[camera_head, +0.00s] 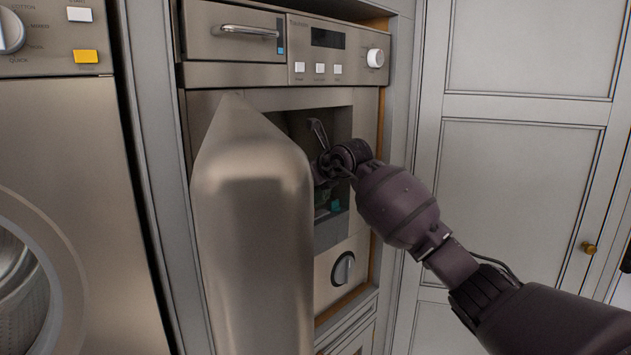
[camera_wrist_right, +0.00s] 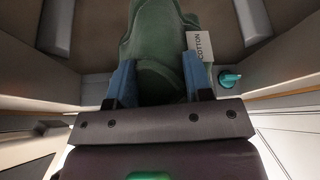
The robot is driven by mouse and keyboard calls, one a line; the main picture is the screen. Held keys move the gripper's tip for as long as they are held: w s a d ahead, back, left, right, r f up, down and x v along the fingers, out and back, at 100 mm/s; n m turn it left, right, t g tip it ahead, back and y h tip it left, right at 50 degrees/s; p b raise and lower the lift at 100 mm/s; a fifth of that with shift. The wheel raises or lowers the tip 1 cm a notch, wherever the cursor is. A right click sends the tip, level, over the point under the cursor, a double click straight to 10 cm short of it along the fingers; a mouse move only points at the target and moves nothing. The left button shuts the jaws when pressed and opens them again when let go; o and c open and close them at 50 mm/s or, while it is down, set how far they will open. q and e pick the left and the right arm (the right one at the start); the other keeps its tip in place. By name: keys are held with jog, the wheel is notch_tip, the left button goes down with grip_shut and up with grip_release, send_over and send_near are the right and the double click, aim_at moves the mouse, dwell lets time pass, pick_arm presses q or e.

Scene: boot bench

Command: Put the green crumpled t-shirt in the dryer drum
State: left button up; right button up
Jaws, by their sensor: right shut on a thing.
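The green crumpled t-shirt (camera_wrist_right: 155,38) fills the middle of the right wrist view, with a white tag reading "COTTON" (camera_wrist_right: 200,43) at its side. My right gripper (camera_wrist_right: 158,78) is shut on it, the blue fingers at either side of the cloth. In the head view my right arm reaches into the dark opening (camera_head: 336,122) of the dryer, behind its open metal door (camera_head: 250,210). The fingers and most of the shirt are hidden there. I cannot tell whether the shirt touches the floor of the opening. My left gripper is not in view.
A small teal item (camera_wrist_right: 229,78) lies to the right of the shirt in the wrist view. The open door stands close left of my right arm. Another front-loading machine (camera_head: 60,150) is at far left, and a grey cupboard door (camera_head: 520,170) at right.

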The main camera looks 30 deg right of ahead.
jog(key=w+a, duration=0.1)
jog(key=w, duration=0.1)
jog(key=w+b, duration=0.1)
jog(key=w, duration=0.2)
jog(key=w+a+b, duration=0.1)
jog(key=w, duration=0.1)
jog(key=shift+w+a+f, duration=0.1)
jog(key=shift+w+a, duration=0.25)
jog(key=shift+w, duration=0.05)
jog(key=shift+w+a+b, duration=0.3)
jog(key=shift+w+b, duration=0.35)
jog(key=shift+w, duration=0.15)
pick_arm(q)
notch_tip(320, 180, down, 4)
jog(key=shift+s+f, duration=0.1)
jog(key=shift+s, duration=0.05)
pick_arm(e)
jog(key=shift+w, duration=0.1)
jog(key=shift+f, duration=0.4)
jog(key=shift+f+b, duration=0.6)
jog(key=shift+f, duration=1.9)
jog(key=shift+f+b, duration=0.35)
jog(key=shift+f, duration=0.35)
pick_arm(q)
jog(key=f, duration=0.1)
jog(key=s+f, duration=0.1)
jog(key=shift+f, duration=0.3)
pick_arm(e)
jog(key=o, duration=1.2)
jog(key=shift+c, duration=0.2)
